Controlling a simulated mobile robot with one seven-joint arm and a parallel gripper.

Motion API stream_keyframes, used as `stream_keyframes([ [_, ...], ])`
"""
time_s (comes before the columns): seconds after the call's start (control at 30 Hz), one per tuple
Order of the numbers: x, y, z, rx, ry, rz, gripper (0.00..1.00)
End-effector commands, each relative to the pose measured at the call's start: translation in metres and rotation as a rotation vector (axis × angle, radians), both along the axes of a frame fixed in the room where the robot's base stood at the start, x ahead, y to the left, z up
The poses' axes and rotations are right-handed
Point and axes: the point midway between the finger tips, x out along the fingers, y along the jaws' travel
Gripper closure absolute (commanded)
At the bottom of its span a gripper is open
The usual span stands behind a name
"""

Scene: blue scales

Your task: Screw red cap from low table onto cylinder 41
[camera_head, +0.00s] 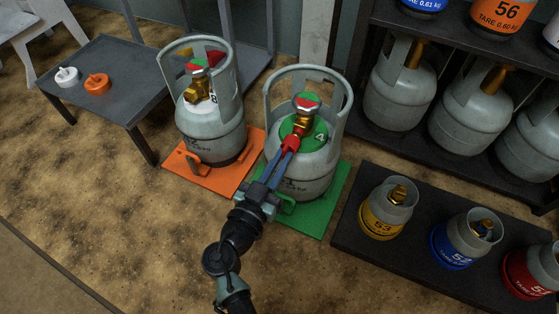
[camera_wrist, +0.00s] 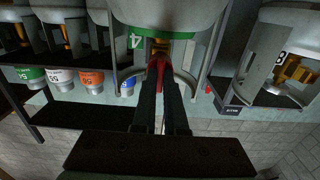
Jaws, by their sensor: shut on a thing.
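My gripper (camera_head: 285,157) is shut on the red cap (camera_head: 290,143), in front of a grey cylinder with a green top (camera_head: 312,162). Only a "4" of its number shows. The cylinder stands upright inside its collar on a green mat (camera_head: 317,219). Its brass valve (camera_head: 303,109) is just beyond the cap. In the wrist view my gripper (camera_wrist: 160,88) points at the brass valve (camera_wrist: 160,46), with the red cap (camera_wrist: 159,68) between its fingertips. The cap lines up with the valve there; I cannot tell whether they touch.
The low table (camera_head: 117,62) at left bears a white cap (camera_head: 67,76) and an orange cap (camera_head: 97,84). Another grey cylinder (camera_head: 213,127) stands close at left on an orange mat (camera_head: 187,176). Small cylinders stand on a black platform (camera_head: 350,224) at right; shelves rise behind.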

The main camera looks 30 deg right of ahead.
Motion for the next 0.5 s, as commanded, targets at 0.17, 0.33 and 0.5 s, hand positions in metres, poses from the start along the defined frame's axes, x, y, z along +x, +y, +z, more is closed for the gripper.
stream_keyframes([
  [0.17, 0.0028, -0.0041, 0.0003, -0.001, -0.001, -0.001, 1.0],
  [0.33, 0.0055, -0.0072, 0.0003, -0.001, -0.001, 0.0, 1.0],
  [0.5, 0.0082, -0.0106, 0.0002, 0.0, 0.0, 0.0, 1.0],
])
